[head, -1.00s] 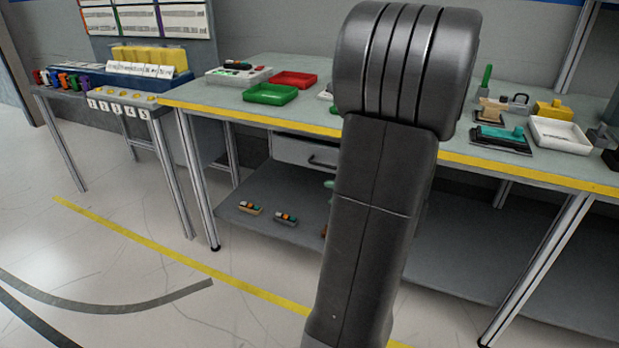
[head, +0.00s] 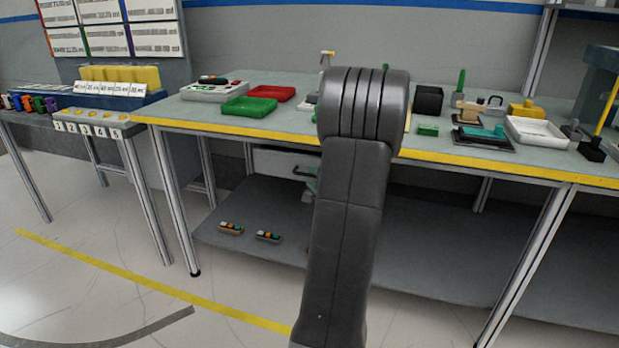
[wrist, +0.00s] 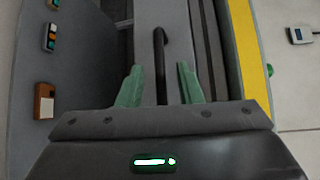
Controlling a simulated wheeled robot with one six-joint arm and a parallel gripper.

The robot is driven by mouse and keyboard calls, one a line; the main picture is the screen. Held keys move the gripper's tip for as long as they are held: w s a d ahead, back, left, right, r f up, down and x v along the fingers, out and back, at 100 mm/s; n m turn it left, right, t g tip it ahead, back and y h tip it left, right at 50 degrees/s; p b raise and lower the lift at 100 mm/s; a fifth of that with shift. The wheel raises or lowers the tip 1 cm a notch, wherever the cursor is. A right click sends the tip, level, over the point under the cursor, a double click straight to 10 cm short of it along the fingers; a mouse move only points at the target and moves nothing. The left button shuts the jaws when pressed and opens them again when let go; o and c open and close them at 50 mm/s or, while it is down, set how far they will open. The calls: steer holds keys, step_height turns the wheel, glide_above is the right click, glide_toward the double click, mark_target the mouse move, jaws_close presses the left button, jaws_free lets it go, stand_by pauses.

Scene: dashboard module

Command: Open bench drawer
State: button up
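The bench drawer (head: 275,160) is a pale front under the left part of the bench top, and it looks closed. My arm hides its right part in the head view. In the wrist view the drawer front (wrist: 178,25) runs up the picture, with its dark bar handle (wrist: 159,42) standing out from it. My gripper (wrist: 160,67) is open, its two green fingers on either side of the handle with a visible gap on each side. In the head view a small part of my gripper (head: 311,183) shows at the drawer front, mostly behind my arm.
The bench top (head: 300,118) has a yellow front edge and carries a green tray (head: 249,107), a red tray (head: 272,93) and a white tray (head: 540,131). Small block sets (head: 231,228) lie on the lower shelf (head: 260,205). Bench legs stand at both sides; the floor in front is open.

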steer(key=shift+x, duration=1.4)
jaws_close()
steer(key=shift+s, duration=0.1)
